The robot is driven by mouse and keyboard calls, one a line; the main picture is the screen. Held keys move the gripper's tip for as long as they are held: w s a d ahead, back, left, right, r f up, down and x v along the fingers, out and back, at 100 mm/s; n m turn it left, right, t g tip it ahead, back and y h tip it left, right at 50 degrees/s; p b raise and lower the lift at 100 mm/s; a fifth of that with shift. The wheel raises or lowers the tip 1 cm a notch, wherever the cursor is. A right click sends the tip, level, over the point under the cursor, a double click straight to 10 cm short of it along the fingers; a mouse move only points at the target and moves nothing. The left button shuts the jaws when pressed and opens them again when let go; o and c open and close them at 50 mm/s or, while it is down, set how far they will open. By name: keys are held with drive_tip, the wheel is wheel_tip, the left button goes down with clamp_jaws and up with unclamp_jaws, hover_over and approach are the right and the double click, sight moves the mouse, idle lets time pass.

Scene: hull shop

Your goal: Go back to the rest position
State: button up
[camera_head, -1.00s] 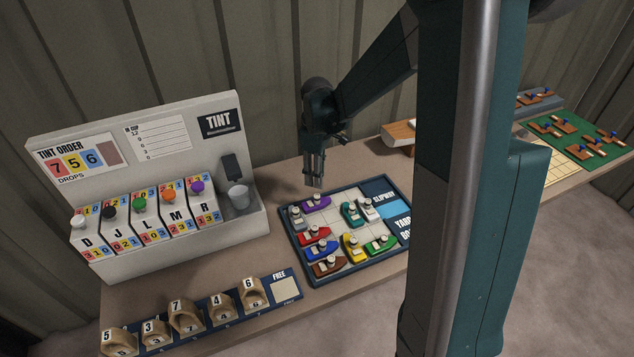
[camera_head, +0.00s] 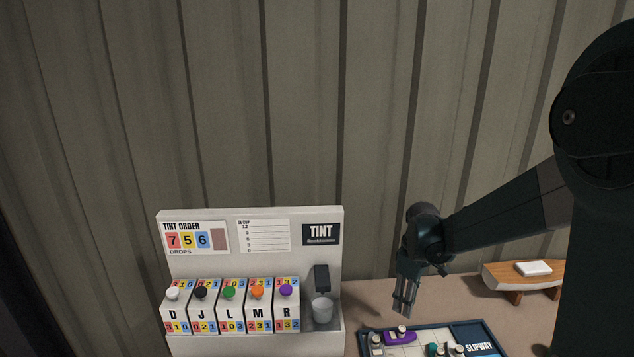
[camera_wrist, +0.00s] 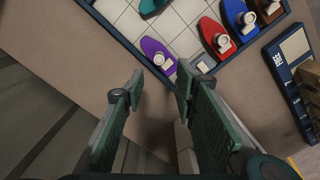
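My gripper (camera_head: 405,308) hangs fingers-down above the bench, near the back left corner of the slipway board (camera_head: 497,341). In the wrist view my gripper (camera_wrist: 158,92) has its two green fingers apart, with nothing between them. The purple boat (camera_wrist: 157,54) lies on the board just beyond the fingertips; it also shows in the head view (camera_head: 400,336). Red (camera_wrist: 216,36) and blue (camera_wrist: 240,18) boats lie on the board to its right. The front of the board is cut off in the head view.
The tint machine (camera_head: 190,255) with its knobs and cup (camera_head: 321,308) stands to the left of my gripper. A wooden stand (camera_head: 520,283) with a white block is to the right. A corrugated wall (camera_head: 270,100) rises behind. The numbered rack (camera_wrist: 287,85) shows in the wrist view.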

drive_tip(key=s+a+r+m+t, duration=0.2)
drive_tip(key=s+a+r, duration=0.1)
drive_tip(key=s+r, duration=0.3)
drive_tip(key=s+a+r+m+t, duration=0.1)
drive_tip(key=s+a+r+m, duration=0.15)
drive_tip(key=s+r, duration=0.4)
drive_tip(key=s+a+r+m+t, duration=0.1)
drive_tip(key=s+a+m+t, duration=0.1)
drive_tip(key=s, duration=0.5)
drive_tip(key=s+a+r+m+t, duration=0.1)
drive_tip(key=s+a+m+t, duration=0.1)
drive_tip(key=s, duration=0.6)
drive_tip(key=shift+a+r, duration=0.35)
drive_tip(key=shift+f, duration=0.1)
wheel_tip(320, 180, down, 14)
drive_tip(key=b, duration=1.4)
